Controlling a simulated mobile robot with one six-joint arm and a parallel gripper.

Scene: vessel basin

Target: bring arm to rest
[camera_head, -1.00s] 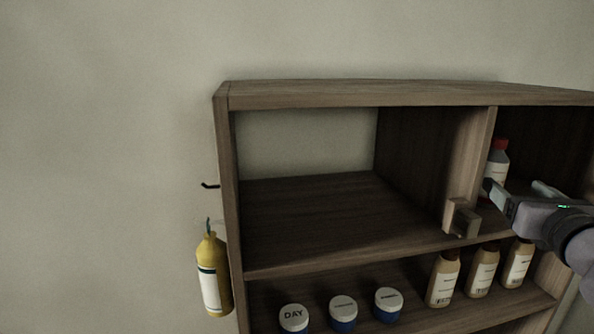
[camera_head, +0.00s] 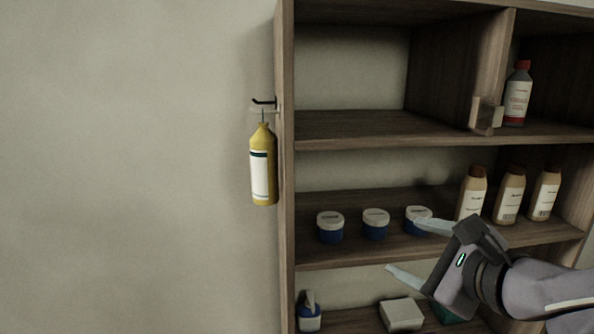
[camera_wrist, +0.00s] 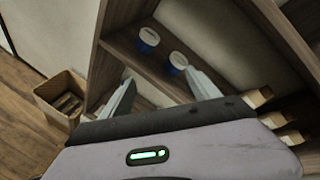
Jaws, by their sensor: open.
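My gripper (camera_head: 405,246) is open and empty in the lower right of the head view, in front of the wooden shelf unit (camera_head: 286,170). Its two pale fingers point left and stand apart, one overlapping the right-hand blue jar (camera_head: 417,221) in the picture. In the wrist view my gripper (camera_wrist: 158,92) also shows with its fingers spread and nothing between them. My arm reaches in from the right edge.
Blue jars (camera_head: 330,228) and brown bottles (camera_head: 510,196) stand on the middle shelf. A red-capped bottle (camera_head: 517,97) stands above. A yellow bottle (camera_head: 263,170) hangs at the unit's left side. The left wall is bare.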

